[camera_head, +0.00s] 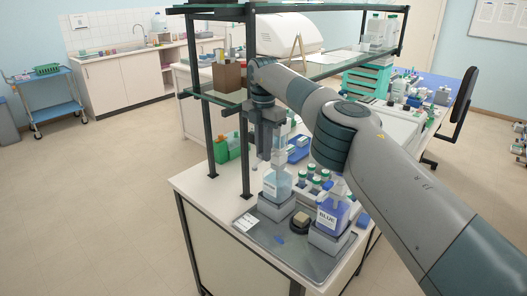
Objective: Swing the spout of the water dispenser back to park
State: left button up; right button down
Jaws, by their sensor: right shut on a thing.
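My right gripper (279,157) points straight down and is shut on the top part of the water dispenser (277,186), most likely at its spout. The dispenser is a clear bottle with pale blue liquid and a white label, standing on a grey block at the tray's back left. The spout itself is mostly hidden by the fingers, so I cannot tell which way it points. My left gripper is out of the picture.
A bottle labelled BLUE (331,217) stands on another block at the right, partly behind my right arm. A grey tray (290,262) holds a small dark-topped block (301,220). Several green-capped jars (314,185) stand behind. A shelf post (245,150) rises close left of the gripper.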

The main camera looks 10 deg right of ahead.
dwell(0.3)
jog(key=c, duration=1.7)
grip_release()
jog(key=shift+r, duration=0.1)
